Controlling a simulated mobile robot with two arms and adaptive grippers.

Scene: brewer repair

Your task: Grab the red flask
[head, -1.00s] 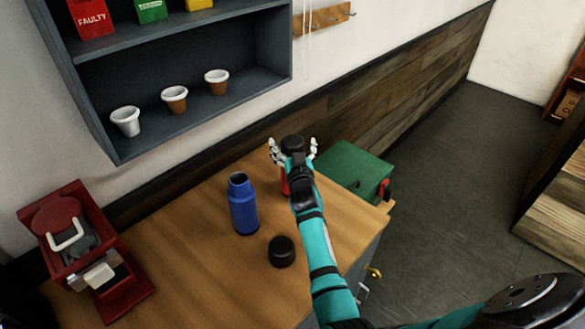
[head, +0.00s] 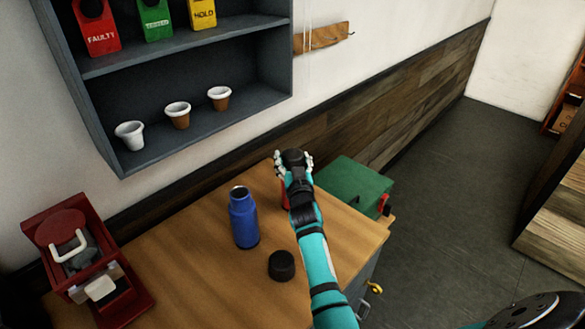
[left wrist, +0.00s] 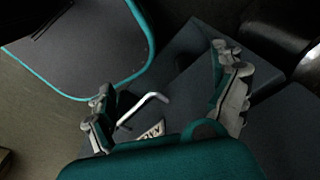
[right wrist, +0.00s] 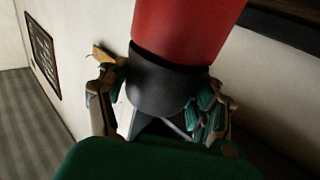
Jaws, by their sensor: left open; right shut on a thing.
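The red flask (right wrist: 190,28) fills the top of the right wrist view, with its dark cap or neck band (right wrist: 162,88) between my right fingers. In the head view, only a sliver of the red flask (head: 285,196) shows beside my wrist. My right gripper (head: 293,160) is shut on the flask at its dark top, over the wooden counter. My left gripper (left wrist: 170,95) is open and empty in the left wrist view, away from the flask; it is not in the head view.
A blue flask (head: 244,218) stands open on the counter (head: 190,265), left of my right arm. A black cap (head: 282,265) lies near it. A red brewer (head: 85,255) stands at left, a green box (head: 352,188) at right. Several cups (head: 177,115) stand on the shelf.

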